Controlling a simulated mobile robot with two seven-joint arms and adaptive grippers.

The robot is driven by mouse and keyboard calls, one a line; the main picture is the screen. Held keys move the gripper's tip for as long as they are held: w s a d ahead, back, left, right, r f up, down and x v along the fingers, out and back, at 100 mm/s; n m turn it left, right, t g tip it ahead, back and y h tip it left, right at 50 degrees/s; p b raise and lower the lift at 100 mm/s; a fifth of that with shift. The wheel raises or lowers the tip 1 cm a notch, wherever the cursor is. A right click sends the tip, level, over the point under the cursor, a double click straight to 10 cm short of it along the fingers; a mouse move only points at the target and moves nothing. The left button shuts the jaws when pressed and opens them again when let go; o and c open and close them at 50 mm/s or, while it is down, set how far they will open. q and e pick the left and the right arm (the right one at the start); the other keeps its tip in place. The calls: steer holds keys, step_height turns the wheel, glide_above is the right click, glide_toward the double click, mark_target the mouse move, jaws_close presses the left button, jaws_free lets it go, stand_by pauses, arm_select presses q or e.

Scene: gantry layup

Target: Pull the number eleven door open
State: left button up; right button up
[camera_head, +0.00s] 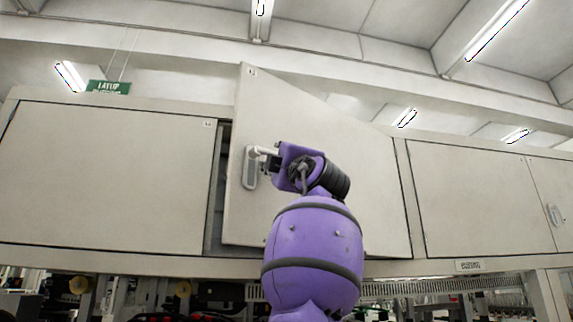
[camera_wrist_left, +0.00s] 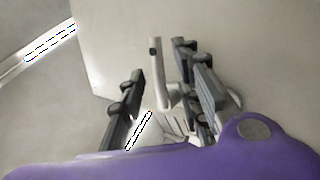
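The number eleven door (camera_head: 330,130) is the middle cabinet door, with a small label at its top left corner. It stands partly open, its left edge swung out from the frame and a dark gap beside it. Its pale lever handle (camera_head: 250,170) is near the left edge. My left gripper (camera_head: 267,158), on the purple arm, is at the handle. In the left wrist view the fingers of the left gripper (camera_wrist_left: 165,95) are apart, with the handle's pale bar (camera_wrist_left: 157,70) between them. A gap shows on the bar's left; contact on its right is unclear. My right gripper is not in view.
A closed door (camera_head: 105,175) is on the left, and another closed door (camera_head: 470,200) on the right. A green sign (camera_head: 108,87) stands above the cabinets. Below the cabinets is a cluttered band of equipment (camera_head: 420,290).

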arm_select(q)
steer(key=v, duration=1.1)
steer(key=shift+w+f, duration=0.2)
steer(key=shift+c, duration=0.5)
